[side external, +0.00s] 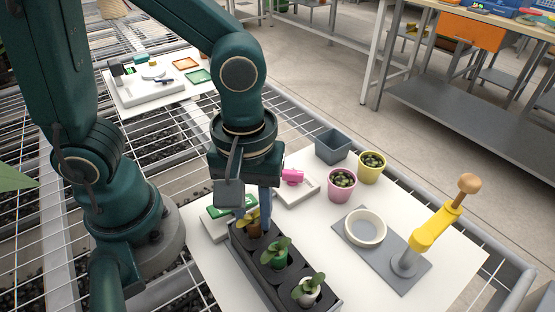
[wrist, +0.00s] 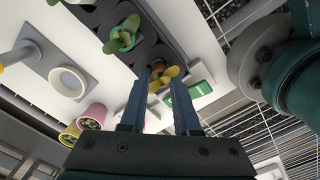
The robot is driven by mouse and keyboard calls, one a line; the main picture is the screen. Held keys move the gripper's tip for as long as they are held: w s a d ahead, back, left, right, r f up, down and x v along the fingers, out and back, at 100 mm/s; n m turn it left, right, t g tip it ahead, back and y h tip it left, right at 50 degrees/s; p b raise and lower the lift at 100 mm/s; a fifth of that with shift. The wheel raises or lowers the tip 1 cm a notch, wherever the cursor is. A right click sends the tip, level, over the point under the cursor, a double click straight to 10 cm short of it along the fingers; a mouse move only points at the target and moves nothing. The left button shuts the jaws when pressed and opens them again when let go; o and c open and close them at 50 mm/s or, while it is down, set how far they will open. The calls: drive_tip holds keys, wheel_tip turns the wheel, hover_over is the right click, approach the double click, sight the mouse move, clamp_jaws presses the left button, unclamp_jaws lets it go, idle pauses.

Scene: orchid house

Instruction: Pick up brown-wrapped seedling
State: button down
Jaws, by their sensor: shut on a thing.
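The brown-wrapped seedling (side external: 254,227) has yellowish leaves and stands in the end compartment of a black tray (side external: 264,284), nearest my arm. My gripper (side external: 257,208) points down over that end of the tray and is shut on the seedling. In the wrist view my gripper's two blue fingers (wrist: 160,92) lie on either side of the seedling's yellow leaves (wrist: 164,74). The brown wrap is partly hidden by the fingers and leaves. A green-wrapped seedling (side external: 278,254) and a white-wrapped seedling (side external: 307,290) stand in the other compartments.
A green-topped item (side external: 222,211) lies close beside the tray. A pink item on a white dish (side external: 296,189), a pink pot (side external: 341,184), a yellow pot (side external: 371,166) and a grey bin (side external: 333,146) stand behind. A yellow-handled press (side external: 430,232) and white bowl (side external: 365,228) stand right.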

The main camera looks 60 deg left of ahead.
sight(252, 213)
drive_tip(key=shift+r, duration=0.15)
drive_tip(key=shift+r, duration=0.6)
drive_tip(key=r, duration=0.1)
drive_tip(key=a+r, duration=0.1)
drive_tip(key=r, duration=0.1)
drive_tip(key=shift+w, duration=0.1)
drive_tip(key=w+a+r, duration=0.1)
drive_tip(key=a+r, duration=0.5)
drive_tip(key=a, duration=0.4)
drive_tip(key=shift+w+a+r, duration=0.2)
drive_tip(key=shift+a, duration=0.1)
drive_tip(key=w+m, duration=0.8)
drive_tip(key=m, duration=0.1)
drive_tip(key=shift+a+f, duration=0.4)
drive_tip(key=shift+a, duration=0.05)
